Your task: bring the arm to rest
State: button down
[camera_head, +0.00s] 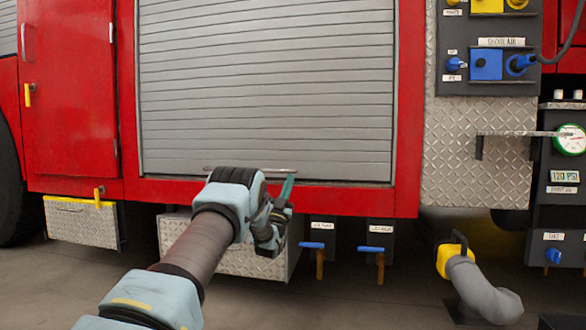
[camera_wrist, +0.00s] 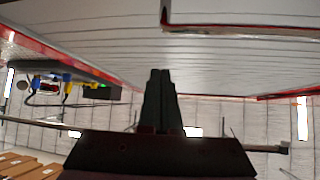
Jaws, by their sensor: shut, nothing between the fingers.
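My arm reaches up from the bottom of the head view. My gripper (camera_head: 289,186) is at its end, in front of the lower edge of the grey roller shutter (camera_head: 265,90). In the wrist view my gripper (camera_wrist: 160,75) shows as two dark fingers lying together with nothing between them. The shutter's slats (camera_wrist: 230,60) fill much of the upper part of that view. A thin bar handle (camera_head: 235,169) runs along the shutter's bottom, partly behind my wrist. I cannot tell from the pictures whether my gripper touches the shutter.
A diamond-plate box (camera_head: 225,258) juts out under the shutter, behind my arm. Blue-handled valves (camera_head: 312,245) sit right of it. A yellow-collared grey hose (camera_head: 480,288) hangs at lower right. A bracket bar (camera_head: 510,133) sticks out near the gauge (camera_head: 569,140). Open floor lies at lower left.

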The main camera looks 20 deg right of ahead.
jog(key=w+a+r+n+g+y+p, duration=0.1)
jog(key=w+a+n+y+p, duration=0.1)
jog(key=a+y, duration=0.2)
jog(key=w+a+r+n+y+p, duration=0.1)
jog(key=a+n+y+p, duration=0.15)
jog(key=a+y, duration=0.2)
jog(key=s+a+f+n+g+y+p, duration=0.25)
jog(key=s+a+g+y, duration=0.3)
jog(key=a, duration=0.45)
jog(key=s+a+f+n+g+y+p, duration=0.1)
jog(key=s+a+g+p, duration=0.3)
jog(key=s, duration=0.9)
jog(key=s+a+f+n+g+y+p, duration=0.15)
jog(key=s+a+g, duration=0.35)
jog(key=s, duration=0.9)
jog(key=s+a+f+n+g+y+p, duration=0.15)
jog(key=s+a+g, duration=0.4)
jog(key=s, duration=0.75)
notch_tip(320, 180, up, 38)
jog(key=t+p, duration=0.2)
jog(key=p, duration=3.6)
jog(key=shift+w+a, duration=0.4)
jog(key=shift+a, duration=0.05)
